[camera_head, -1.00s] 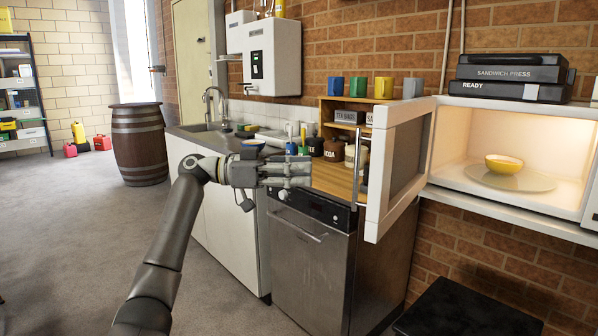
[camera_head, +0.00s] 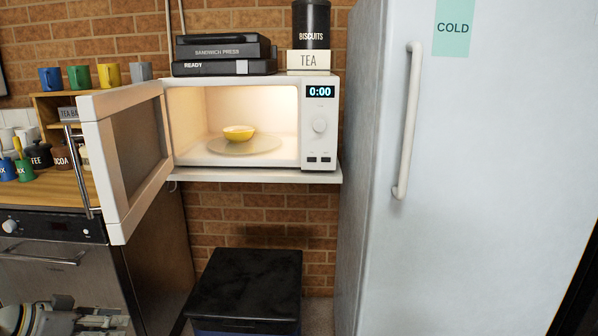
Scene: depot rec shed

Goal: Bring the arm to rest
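I see nothing held in the part that shows. My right gripper is not in view.
The white microwave (camera_head: 320,150) is lit, its door (camera_head: 102,170) swung open to the left. A yellow bowl (camera_head: 239,134) sits on its glass plate. A black-lidded bin (camera_head: 248,285) stands below. A tall fridge (camera_head: 480,190) stands at the right.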

